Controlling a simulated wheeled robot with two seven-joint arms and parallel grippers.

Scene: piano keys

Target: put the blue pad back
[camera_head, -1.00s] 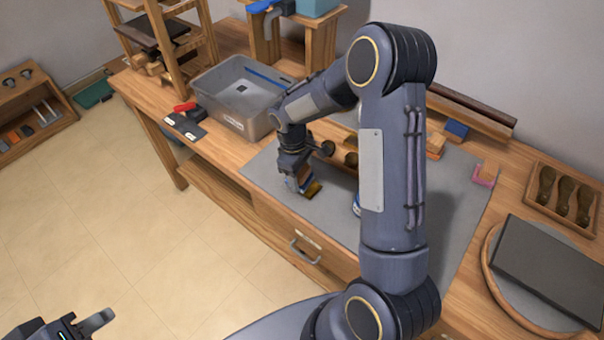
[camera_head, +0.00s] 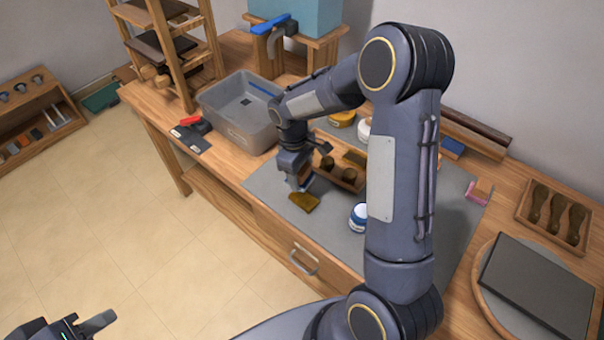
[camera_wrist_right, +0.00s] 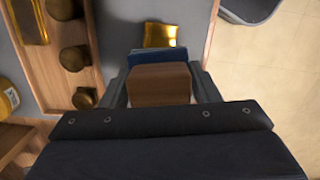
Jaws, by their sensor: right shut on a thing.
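My right gripper (camera_wrist_right: 162,86) is shut on the blue pad (camera_wrist_right: 156,57), a block with a brown wooden body and a blue face, seen between its fingers in the right wrist view. In the head view the right gripper (camera_head: 301,184) is low over the grey mat (camera_head: 428,215), beside a gold-brown piece (camera_head: 304,202). I cannot tell whether the pad touches the mat. The pad is mostly hidden there. My left gripper (camera_head: 95,323) is at the bottom left, away from the table; only one finger shows clearly.
A wooden tray (camera_head: 352,186) with gold-brown pieces lies just right of the right gripper. A white-blue jar (camera_head: 358,217) stands on the mat. A grey bin (camera_head: 240,112) is behind left. A blue block (camera_head: 453,147) and a pink block (camera_head: 478,192) lie right of my arm.

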